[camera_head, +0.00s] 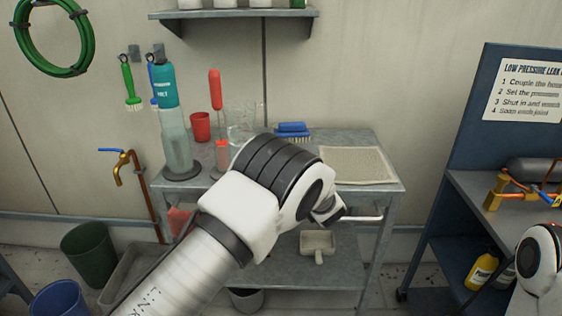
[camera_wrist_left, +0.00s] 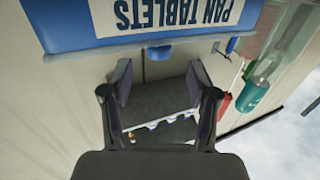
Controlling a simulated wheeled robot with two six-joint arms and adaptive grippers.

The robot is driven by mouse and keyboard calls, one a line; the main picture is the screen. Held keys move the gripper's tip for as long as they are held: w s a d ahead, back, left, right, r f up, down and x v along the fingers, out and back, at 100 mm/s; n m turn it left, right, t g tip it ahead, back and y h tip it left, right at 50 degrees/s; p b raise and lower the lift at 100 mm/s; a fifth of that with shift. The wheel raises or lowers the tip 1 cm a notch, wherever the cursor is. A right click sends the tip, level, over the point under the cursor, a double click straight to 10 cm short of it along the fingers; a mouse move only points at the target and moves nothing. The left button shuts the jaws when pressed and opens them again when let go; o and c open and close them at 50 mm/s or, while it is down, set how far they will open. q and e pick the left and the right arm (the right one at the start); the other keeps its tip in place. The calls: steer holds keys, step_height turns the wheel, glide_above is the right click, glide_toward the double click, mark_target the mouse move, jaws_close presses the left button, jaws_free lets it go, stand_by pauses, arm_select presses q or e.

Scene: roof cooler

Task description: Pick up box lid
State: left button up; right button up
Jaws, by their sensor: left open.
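A blue and white box labelled "PAN TABLETS" (camera_wrist_left: 180,14) shows upside down at the top of the left wrist view. Its blue edge, probably the lid (camera_wrist_left: 100,45), carries a small rounded blue tab (camera_wrist_left: 159,52) at the middle. My left gripper (camera_wrist_left: 159,82) is open and empty. Its fingertips are close to the box edge, with the tab between them in the picture; I cannot tell whether they touch. In the head view my left arm covers the middle of the table, and I cannot make out the box there. My right gripper is outside both views.
A grey table (camera_head: 345,143) holds a teal-topped bottle (camera_head: 167,85), a red cup (camera_head: 201,126), a glass beaker (camera_head: 243,120), a blue brush (camera_head: 293,130) and a beige mat (camera_head: 358,165). A wall shelf (camera_head: 235,14) is above. A blue workbench (camera_head: 460,215) stands right.

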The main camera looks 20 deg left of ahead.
arm_select(q)
steer(key=shift+w+a+r, duration=0.15)
steer(key=shift+w+a, duration=0.15)
steer(key=shift+w, duration=0.15)
steer(key=x, duration=0.4)
steer(key=shift+w+a, duration=0.25)
steer(key=shift+w, duration=0.1)
steer(key=shift+s+d, duration=0.1)
steer(key=shift+c, duration=0.4)
jaws_close()
steer(key=shift+p, duration=0.35)
